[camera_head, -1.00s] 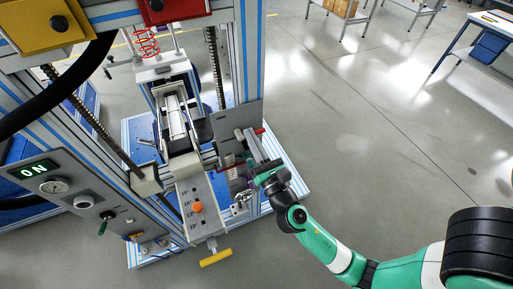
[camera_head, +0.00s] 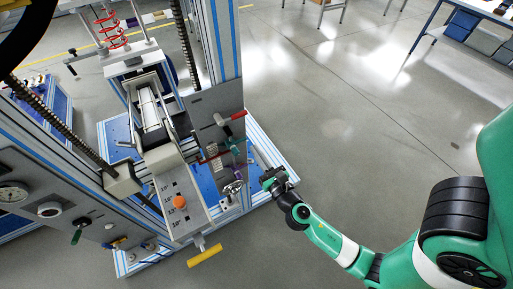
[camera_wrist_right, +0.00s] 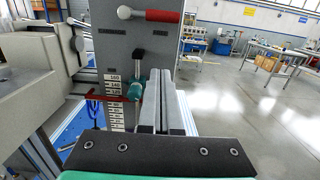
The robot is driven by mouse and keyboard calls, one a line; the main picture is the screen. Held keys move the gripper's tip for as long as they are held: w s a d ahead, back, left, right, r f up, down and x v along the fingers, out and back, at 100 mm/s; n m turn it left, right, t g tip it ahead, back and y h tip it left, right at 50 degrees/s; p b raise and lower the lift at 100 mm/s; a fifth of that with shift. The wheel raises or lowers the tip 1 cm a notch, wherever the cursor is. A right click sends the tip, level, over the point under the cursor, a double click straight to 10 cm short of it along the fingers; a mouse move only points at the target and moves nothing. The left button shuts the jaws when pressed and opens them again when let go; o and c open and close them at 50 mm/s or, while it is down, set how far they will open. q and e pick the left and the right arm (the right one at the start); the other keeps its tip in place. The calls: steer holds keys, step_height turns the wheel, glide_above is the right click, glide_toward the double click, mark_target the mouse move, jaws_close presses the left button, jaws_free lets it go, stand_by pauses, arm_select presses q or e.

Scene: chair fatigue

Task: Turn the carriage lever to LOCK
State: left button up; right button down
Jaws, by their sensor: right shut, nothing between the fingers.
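A lever with a red grip and a pale round knob is mounted on the upright grey plate (camera_head: 203,103). I take this red-gripped lever (camera_head: 234,116) to be the carriage lever. In the right wrist view the lever (camera_wrist_right: 162,15) lies about level across the plate's top, with its grip to the right. Two small dark labels sit below it, too small to read. My right gripper (camera_head: 259,156) is shut and empty, below and right of the lever and apart from it. In the right wrist view its grey fingers (camera_wrist_right: 157,90) point toward the plate. My left gripper is out of view.
A teal knob (camera_wrist_right: 136,87) on a dark stem, a red pointer (camera_wrist_right: 103,98) and a number scale (camera_wrist_right: 116,115) are close to the fingers. An angled panel with an orange knob (camera_head: 180,202) stands left of my gripper. The floor to the right is clear.

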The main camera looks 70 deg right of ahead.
mark_target(234, 117)
steer(key=w+d+r+p, duration=0.3)
steer(key=w+d+r, duration=0.1)
steer(key=w+d, duration=0.1)
steer(key=shift+w+r+p, duration=0.2)
steer(key=shift+w+p, duration=0.2)
steer(key=shift+w, duration=0.2)
steer(key=shift+d, duration=0.1)
